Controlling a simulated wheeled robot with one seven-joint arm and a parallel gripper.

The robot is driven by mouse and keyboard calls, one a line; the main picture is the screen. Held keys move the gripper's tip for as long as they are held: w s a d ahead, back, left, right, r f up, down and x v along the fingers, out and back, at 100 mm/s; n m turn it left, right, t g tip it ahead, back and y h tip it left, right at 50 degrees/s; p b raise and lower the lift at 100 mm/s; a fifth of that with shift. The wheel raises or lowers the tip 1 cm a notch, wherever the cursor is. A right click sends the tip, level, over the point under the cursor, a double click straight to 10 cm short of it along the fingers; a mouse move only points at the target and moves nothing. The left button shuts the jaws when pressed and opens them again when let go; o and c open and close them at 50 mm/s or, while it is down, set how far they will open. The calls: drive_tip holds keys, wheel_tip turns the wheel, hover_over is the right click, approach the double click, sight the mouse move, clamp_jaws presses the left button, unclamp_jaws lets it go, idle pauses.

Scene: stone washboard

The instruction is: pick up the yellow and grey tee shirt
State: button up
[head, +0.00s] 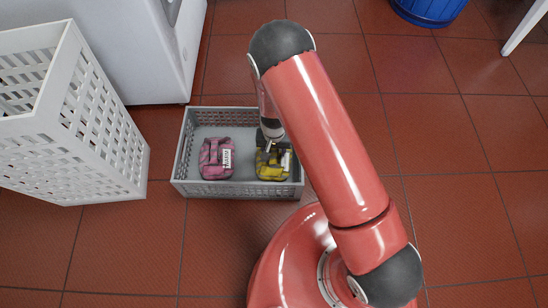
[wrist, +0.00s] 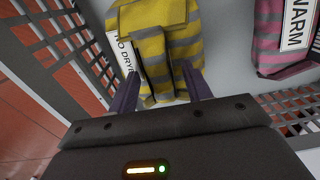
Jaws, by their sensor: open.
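The yellow and grey tee shirt (head: 272,166) lies folded in the right part of a grey crate (head: 240,189). In the wrist view the shirt (wrist: 165,45) fills the upper middle, with a white label reading "NO DRYE" on its left side. My gripper (head: 273,152) is inside the crate over the shirt. In the wrist view its two dark fingers (wrist: 158,92) are apart, one on each side of the shirt's near part. I cannot tell whether they touch the cloth.
A pink and grey folded garment (head: 216,158) with a "WARM" label lies in the crate's left part. A tall white basket (head: 75,115) and a white appliance (head: 135,50) stand to the left. A blue tub (head: 430,10) is at the top right. The tiled floor at right is mostly clear.

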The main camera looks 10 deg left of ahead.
clamp_jaws()
idle(0.3)
drive_tip(key=shift+r, duration=0.15)
